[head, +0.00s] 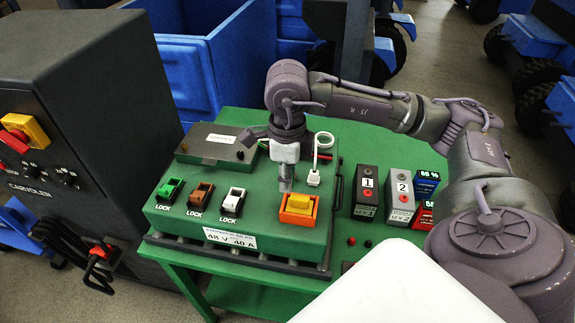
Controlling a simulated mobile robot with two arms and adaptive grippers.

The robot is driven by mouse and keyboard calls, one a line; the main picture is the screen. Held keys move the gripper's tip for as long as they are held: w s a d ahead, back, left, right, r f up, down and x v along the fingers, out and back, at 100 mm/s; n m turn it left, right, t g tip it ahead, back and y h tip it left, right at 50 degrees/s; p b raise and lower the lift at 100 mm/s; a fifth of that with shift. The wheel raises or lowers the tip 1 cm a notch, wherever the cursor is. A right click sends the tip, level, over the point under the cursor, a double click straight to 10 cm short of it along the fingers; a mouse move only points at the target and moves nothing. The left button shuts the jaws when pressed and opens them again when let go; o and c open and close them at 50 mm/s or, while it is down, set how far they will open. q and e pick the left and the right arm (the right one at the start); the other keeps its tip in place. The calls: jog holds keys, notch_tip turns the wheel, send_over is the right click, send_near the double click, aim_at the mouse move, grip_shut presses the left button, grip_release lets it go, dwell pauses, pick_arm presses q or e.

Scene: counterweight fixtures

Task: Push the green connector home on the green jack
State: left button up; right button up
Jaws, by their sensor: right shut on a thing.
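A green fitting (169,188) sits at the left end of a row on the green panel box (255,238), above a LOCK label. I cannot tell whether it is the jack, the connector or both together. My right gripper (285,186) points down over the right part of the panel, well to the right of the green fitting. It is shut, just behind an orange and yellow switch (298,206). What is between its fingers is too small and hidden to make out. My left gripper is not in view.
Brown (201,194) and white (233,200) fittings follow the green one. A white plug (314,178) with a looped cable stands right of my gripper. Numbered blocks 1 (367,190) and 2 (399,192) stand farther right. A dark cabinet (90,130) rises at left.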

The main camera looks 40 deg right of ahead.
jog(key=w+a+b, duration=0.2)
jog(key=w+a, duration=1.6)
jog(key=w, duration=0.4)
jog(key=shift+w+a+b, duration=0.3)
jog(key=shift+w+a, duration=0.05)
jog(key=shift+w, duration=0.05)
dwell(0.7)
jog(key=shift+f+b, duration=1.7)
jog(key=shift+f, duration=1.3)
jog(key=shift+w+d, duration=0.2)
jog(key=shift+w, duration=0.45)
